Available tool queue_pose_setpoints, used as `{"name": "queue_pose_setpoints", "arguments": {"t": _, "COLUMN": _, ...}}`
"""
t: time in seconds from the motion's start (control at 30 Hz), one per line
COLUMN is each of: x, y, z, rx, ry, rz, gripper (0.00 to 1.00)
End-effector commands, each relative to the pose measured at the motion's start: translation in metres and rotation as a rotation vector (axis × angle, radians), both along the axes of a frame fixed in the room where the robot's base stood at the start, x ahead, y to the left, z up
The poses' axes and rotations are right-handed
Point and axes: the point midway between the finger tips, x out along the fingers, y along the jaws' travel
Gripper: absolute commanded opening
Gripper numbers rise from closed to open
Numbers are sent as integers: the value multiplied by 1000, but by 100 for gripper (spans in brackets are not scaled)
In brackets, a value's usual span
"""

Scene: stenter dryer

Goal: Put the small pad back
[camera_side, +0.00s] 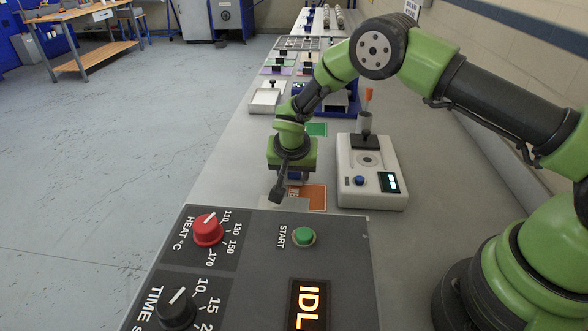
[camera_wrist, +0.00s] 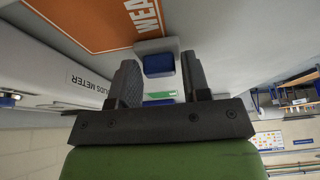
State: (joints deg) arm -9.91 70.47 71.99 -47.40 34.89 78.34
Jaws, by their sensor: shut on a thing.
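My gripper (camera_side: 294,178) points down near the front end of the bench, just left of the white meter. In the wrist view its two dark fingers (camera_wrist: 160,68) are closed on a small block with a blue face (camera_wrist: 158,65) and a pale body. I take this block for the small pad. Only a bit of blue shows between the fingers in the side view. An orange mat (camera_side: 313,197) with partly hidden lettering lies beside and below the gripper; "WEA" reads on it in the wrist view (camera_wrist: 92,18).
The white meter (camera_side: 386,158) with a dark display stands right of my gripper. A control panel (camera_side: 258,268) with knobs and a green START button fills the front. Left bench edge is clear.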

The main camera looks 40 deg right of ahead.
Motion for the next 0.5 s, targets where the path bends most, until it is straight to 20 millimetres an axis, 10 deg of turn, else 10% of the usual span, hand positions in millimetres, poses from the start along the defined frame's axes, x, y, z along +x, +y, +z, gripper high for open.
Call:
{"name": "queue_pose_setpoints", "arguments": {"t": 0.37, "x": 0, "y": 0, "z": -4, "rx": 0, "ry": 0, "rz": 0, "gripper": 21}}
{"name": "queue_pose_setpoints", "arguments": {"t": 0.4, "x": 0, "y": 0, "z": -4, "rx": 0, "ry": -1, "rz": 0, "gripper": 50}}
{"name": "queue_pose_setpoints", "arguments": {"t": 0.5, "x": 0, "y": 0, "z": -3, "rx": 0, "ry": -1, "rz": 0, "gripper": 69}}
